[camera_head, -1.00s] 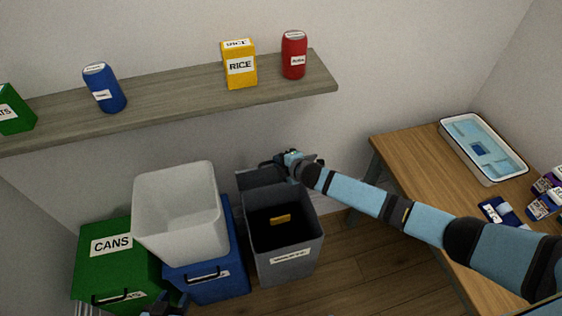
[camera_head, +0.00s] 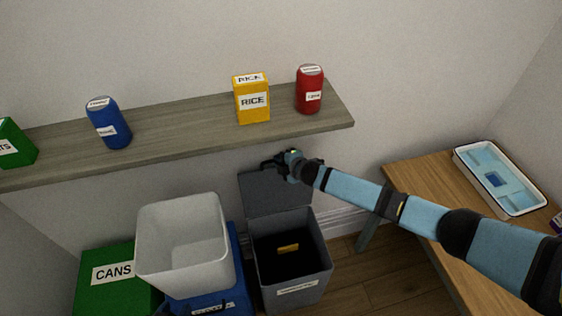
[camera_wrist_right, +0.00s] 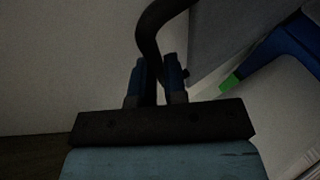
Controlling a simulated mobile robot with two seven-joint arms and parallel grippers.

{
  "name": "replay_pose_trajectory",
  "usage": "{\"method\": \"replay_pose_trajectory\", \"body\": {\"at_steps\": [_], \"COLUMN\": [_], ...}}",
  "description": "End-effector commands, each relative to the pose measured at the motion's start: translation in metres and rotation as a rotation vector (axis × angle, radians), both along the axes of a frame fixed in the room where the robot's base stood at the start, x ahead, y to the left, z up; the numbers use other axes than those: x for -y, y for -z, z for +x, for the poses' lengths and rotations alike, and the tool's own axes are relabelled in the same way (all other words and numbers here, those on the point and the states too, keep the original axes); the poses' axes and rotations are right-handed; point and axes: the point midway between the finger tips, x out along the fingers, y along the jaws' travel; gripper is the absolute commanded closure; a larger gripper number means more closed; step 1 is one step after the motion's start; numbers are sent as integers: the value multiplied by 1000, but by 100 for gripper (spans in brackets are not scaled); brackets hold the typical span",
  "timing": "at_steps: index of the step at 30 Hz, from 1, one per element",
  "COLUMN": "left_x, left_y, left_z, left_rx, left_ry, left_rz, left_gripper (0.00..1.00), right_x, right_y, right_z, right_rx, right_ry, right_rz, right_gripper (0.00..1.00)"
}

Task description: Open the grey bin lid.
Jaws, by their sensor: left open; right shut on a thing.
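The grey bin (camera_head: 318,258) stands on the floor with its mouth open. Its grey lid (camera_head: 275,194) is raised and stands roughly upright at the back of the bin. My right gripper (camera_head: 274,162) is at the lid's top edge, shut on the dark lid handle. In the right wrist view the curved dark handle (camera_wrist_right: 150,38) passes between the fingers (camera_wrist_right: 158,80), and the grey lid (camera_wrist_right: 225,35) is beside it. A small yellow object (camera_head: 288,247) lies inside the bin. Only a dark bit of my left gripper (camera_head: 166,308) shows at the bottom edge, away from the lid.
A white open tub (camera_head: 185,245) sits on the blue bin (camera_head: 238,270), left of the grey bin. A green CANS bin (camera_head: 105,285) is further left. A shelf (camera_head: 180,140) with several goods juts out above the lid. A wooden table (camera_head: 425,185) with a tray (camera_head: 500,178) is right.

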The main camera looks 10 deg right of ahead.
Motion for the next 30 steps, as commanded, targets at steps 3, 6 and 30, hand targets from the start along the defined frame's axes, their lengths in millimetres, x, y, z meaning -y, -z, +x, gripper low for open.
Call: {"method": "replay_pose_trajectory", "body": {"at_steps": [3, 6, 30], "left_x": [0, 0, 1], "left_y": [-1, -1, -2], "left_z": [0, 0, 0], "left_rx": [0, 0, 2], "left_ry": [0, 0, 2], "left_rz": [0, 0, -2], "left_gripper": [57, 57, 57], "right_x": [-1, -1, 31], "right_y": [-4, -4, -33], "right_z": [2, 2, -59], "right_rx": [6, 7, 3], "right_ry": [-2, -2, -1], "right_rz": [3, 3, 2], "right_gripper": [100, 74, 62]}}
